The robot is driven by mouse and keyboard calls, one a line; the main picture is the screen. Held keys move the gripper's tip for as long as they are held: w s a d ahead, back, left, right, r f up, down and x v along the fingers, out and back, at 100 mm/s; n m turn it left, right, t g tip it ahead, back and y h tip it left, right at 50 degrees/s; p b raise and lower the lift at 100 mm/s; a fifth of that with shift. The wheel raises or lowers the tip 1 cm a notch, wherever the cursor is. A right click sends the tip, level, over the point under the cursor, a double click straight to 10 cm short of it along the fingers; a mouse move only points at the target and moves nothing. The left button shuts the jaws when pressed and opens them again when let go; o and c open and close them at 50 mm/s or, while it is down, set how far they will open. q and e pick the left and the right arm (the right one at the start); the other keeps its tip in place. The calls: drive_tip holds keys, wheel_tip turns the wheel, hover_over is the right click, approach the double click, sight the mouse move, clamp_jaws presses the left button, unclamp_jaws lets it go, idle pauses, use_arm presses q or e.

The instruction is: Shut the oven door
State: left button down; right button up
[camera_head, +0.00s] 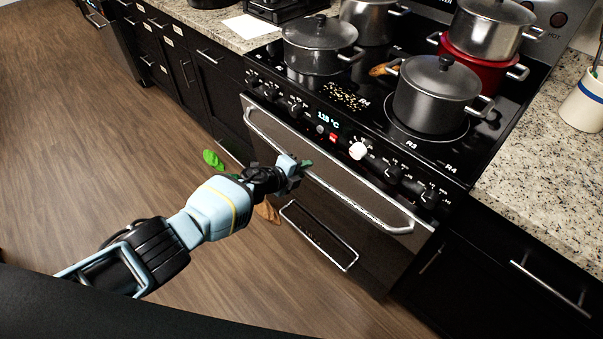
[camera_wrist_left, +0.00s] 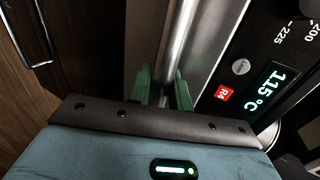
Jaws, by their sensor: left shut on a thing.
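The oven door (camera_head: 375,240) is dark with a silvery top band and stands upright or nearly so below the stove's control panel. I cannot tell whether a small gap is left at its top edge. Its long bar handle (camera_head: 352,193) runs across the front and also shows in the left wrist view (camera_wrist_left: 182,45). My left gripper (camera_head: 300,165) is at the handle, left of its middle. In the left wrist view its green fingers (camera_wrist_left: 166,88) stand on either side of the bar, shut on it. My right gripper is not in view.
The control panel (camera_head: 325,120) with knobs and a 115 °C display is just above the door. Several pots, including a grey one (camera_head: 436,93), stand on the cooktop. A green thing (camera_head: 212,159) and a brown thing (camera_head: 267,211) lie on the floor. The floor at left is clear.

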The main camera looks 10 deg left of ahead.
sight(316, 160)
use_arm(q)
drive_tip(key=shift+w+d+f+g, duration=0.1)
drive_tip(key=shift+w+d+g, duration=0.15)
drive_tip(key=shift+w+d, duration=0.3)
drive_tip(key=shift+w+d+f+g, duration=0.1)
drive_tip(key=shift+w+d+g, duration=0.2)
drive_tip(key=shift+d, duration=0.3)
drive_tip(key=shift+w+r, duration=0.2)
drive_tip(key=shift+r, duration=0.1)
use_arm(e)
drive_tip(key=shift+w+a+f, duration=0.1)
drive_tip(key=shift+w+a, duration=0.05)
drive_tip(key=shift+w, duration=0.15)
use_arm(q)
drive_tip(key=shift+w+r+y, duration=0.15)
drive_tip(key=shift+r+y, duration=0.1)
drive_tip(key=shift+y, duration=0.05)
drive_tip(key=c, duration=1.4)
unclamp_jaws()
drive_tip(key=shift+w, duration=0.1)
drive_tip(key=shift+c, duration=0.2)
drive_tip(key=shift+o, duration=0.5)
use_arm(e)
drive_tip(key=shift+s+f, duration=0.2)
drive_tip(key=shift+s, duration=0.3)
use_arm(q)
drive_tip(key=shift+a+r, duration=0.1)
